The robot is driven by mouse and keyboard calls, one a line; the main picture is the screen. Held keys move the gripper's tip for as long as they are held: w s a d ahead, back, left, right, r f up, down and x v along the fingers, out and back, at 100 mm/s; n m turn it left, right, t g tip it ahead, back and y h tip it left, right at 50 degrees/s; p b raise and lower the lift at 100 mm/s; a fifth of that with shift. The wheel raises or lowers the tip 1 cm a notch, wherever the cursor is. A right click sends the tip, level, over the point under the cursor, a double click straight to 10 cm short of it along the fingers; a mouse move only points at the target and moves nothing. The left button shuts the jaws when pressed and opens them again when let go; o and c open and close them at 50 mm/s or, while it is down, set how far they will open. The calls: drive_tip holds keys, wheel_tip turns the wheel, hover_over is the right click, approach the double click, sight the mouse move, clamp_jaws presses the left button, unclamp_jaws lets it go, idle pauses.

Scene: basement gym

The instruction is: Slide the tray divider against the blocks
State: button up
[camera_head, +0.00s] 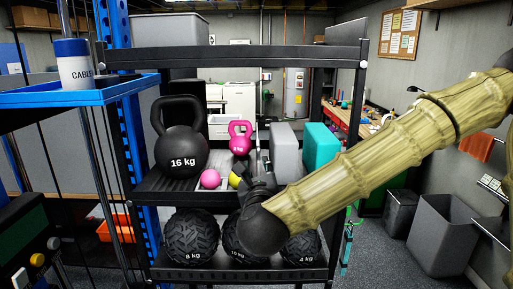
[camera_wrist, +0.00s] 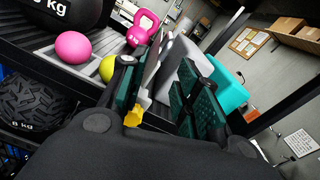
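A grey block (camera_head: 285,148) and a teal block (camera_head: 322,143) stand upright side by side on the middle shelf's right half. They also show in the wrist view, grey (camera_wrist: 182,62) and teal (camera_wrist: 228,84). The tray divider (camera_wrist: 151,66) is a thin upright grey plate left of the grey block, with a gap between them. A small yellow piece (camera_wrist: 134,116) shows at its near end. My gripper (camera_wrist: 162,92) is open, with its green-padded fingers apart and the divider between them, nearer the left finger. Contact with the pads is unclear. In the head view my arm partly hides the gripper (camera_head: 258,176).
Left of the divider are a pink ball (camera_head: 210,178), a yellow-green ball (camera_wrist: 107,69) and a pink kettlebell (camera_head: 240,138). A black 16 kg kettlebell (camera_head: 181,140) stands farther left. Large black balls (camera_head: 193,238) fill the lower shelf. The top shelf bar (camera_head: 235,57) runs above.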

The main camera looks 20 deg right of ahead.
sight(259, 147)
drive_tip(key=shift+m, duration=0.6)
drive_tip(key=w+d+p, duration=0.1)
drive_tip(key=w, duration=0.2)
drive_tip(key=w+d+r+p, duration=0.1)
drive_tip(key=w+p, duration=0.1)
drive_tip(key=w, duration=0.1)
drive_tip(key=w+d+r+p, duration=0.1)
drive_tip(key=w, duration=0.2)
drive_tip(key=shift+w+r+p, duration=0.1)
drive_tip(key=shift+r+p, duration=0.1)
drive_tip(key=shift+p, duration=0.15)
drive_tip(key=shift+w+d+f, duration=0.15)
drive_tip(key=shift+w, duration=0.55)
clamp_jaws()
